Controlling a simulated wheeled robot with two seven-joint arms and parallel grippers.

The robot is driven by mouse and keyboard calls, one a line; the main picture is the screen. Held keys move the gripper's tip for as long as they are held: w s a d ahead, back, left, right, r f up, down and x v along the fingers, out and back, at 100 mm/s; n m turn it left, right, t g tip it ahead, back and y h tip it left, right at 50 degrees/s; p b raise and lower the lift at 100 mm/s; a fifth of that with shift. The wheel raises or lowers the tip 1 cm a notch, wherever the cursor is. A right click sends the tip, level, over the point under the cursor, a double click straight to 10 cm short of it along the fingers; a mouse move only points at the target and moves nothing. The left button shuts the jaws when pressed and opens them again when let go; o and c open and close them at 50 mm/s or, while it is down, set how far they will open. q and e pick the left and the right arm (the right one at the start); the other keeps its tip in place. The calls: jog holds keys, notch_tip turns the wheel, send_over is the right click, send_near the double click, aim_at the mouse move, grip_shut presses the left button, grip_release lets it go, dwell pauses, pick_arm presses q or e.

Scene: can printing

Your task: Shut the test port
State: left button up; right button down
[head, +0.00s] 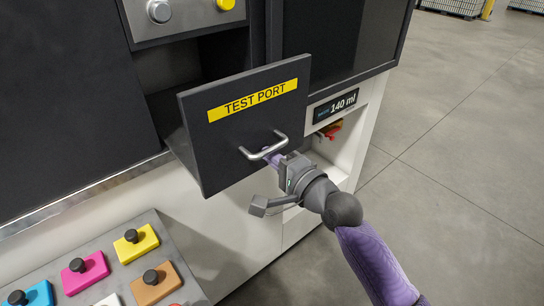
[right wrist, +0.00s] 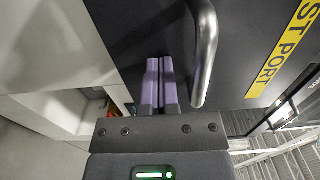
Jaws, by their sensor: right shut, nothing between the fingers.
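The test port (head: 205,142) is a dark drawer-like flap with a yellow label reading TEST PORT, standing out from the machine front with an open gap behind it. Its silver bar handle (head: 263,150) sits low on the front panel. In the right wrist view the handle (right wrist: 205,50) runs just right of my fingers. My right gripper (head: 270,157) is shut and empty, its purple fingers pointing at the panel beside the handle. In the right wrist view the closed fingertips (right wrist: 160,62) are close to the dark panel; I cannot tell if they touch it. My left gripper is not in view.
A sloped panel (head: 75,248) with coloured, black-knobbed blocks is at lower left. A 140 ml sign (head: 335,106) sits above a white recess (head: 340,150) holding something red and brown. Silver and yellow buttons (head: 159,11) are above. Open grey floor (head: 470,150) lies to the right.

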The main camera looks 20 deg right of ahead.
jog(key=b+x, duration=0.1)
jog(key=x, duration=0.2)
jog(key=b+x, duration=0.1)
jog(key=x, duration=0.2)
jog(key=b+x, duration=0.1)
jog(key=x, duration=0.3)
jog(key=shift+f, duration=0.3)
jog(key=b+x, duration=0.6)
jog(key=x, duration=0.1)
jog(key=shift+s, duration=0.1)
jog(key=shift+w+a+r+b, duration=0.15)
jog(key=shift+w+b, duration=0.2)
jog(key=shift+w+a+r+b, duration=0.15)
jog(key=shift+w+r+b, duration=0.05)
jog(key=shift+w+b, duration=0.15)
jog(key=shift+r, duration=0.25)
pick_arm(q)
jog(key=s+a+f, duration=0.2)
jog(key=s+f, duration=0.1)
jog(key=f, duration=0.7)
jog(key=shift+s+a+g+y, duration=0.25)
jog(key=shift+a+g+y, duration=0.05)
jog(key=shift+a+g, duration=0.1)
pick_arm(e)
jog(key=shift+r, duration=0.1)
